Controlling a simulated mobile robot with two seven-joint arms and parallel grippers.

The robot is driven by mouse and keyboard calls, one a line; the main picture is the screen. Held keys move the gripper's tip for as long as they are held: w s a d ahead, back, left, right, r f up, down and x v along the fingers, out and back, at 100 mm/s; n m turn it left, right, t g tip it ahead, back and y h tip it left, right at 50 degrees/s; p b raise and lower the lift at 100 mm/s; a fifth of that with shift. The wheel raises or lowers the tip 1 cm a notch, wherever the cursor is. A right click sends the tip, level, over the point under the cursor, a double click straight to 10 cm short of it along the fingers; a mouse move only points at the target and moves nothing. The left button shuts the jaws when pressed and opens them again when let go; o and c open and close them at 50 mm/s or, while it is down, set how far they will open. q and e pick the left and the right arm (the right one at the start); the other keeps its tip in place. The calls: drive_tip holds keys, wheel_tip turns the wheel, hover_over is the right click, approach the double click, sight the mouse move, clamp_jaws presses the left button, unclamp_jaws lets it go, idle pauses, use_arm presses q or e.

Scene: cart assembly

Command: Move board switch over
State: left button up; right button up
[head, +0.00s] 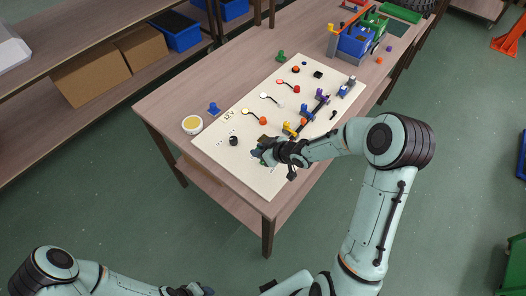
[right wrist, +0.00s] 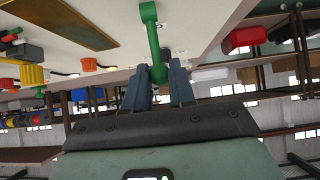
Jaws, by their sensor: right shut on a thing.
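A green switch lever (right wrist: 154,40) with rounded ends shows in the right wrist view against the pale board (right wrist: 205,20). My right gripper (right wrist: 160,82) is shut on the lever's near end, between its two dark fingertips. In the head view, my right gripper (head: 264,153) is over the near part of the cream board (head: 262,182) and hides most of the green lever. Other levers on the board include an orange-ended one (head: 256,117). My left gripper (head: 190,290) is only partly in view at the bottom edge, away from the table.
A blue bin assembly (head: 357,39) is at the far end. The table's near left corner is clear.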

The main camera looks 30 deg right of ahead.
drive_tip(key=shift+w+a, duration=0.1)
drive_tip(key=shift+w, duration=0.1)
drive_tip(key=shift+w+f, duration=0.1)
drive_tip(key=shift+w, duration=0.05)
drive_tip(key=o, duration=0.9)
use_arm(q)
drive_tip(key=shift+f, duration=0.1)
drive_tip(key=shift+t, duration=0.3)
drive_tip(key=w+r+p, duration=0.2)
drive_tip(key=w+r, duration=0.1)
drive_tip(key=w, duration=0.1)
drive_tip(key=shift+r+p, duration=0.35)
drive_tip(key=shift+r, duration=0.05)
use_arm(e)
drive_tip(key=v, duration=1.3)
drive_tip(key=shift+s, duration=0.2)
drive_tip(key=shift+w, duration=0.1)
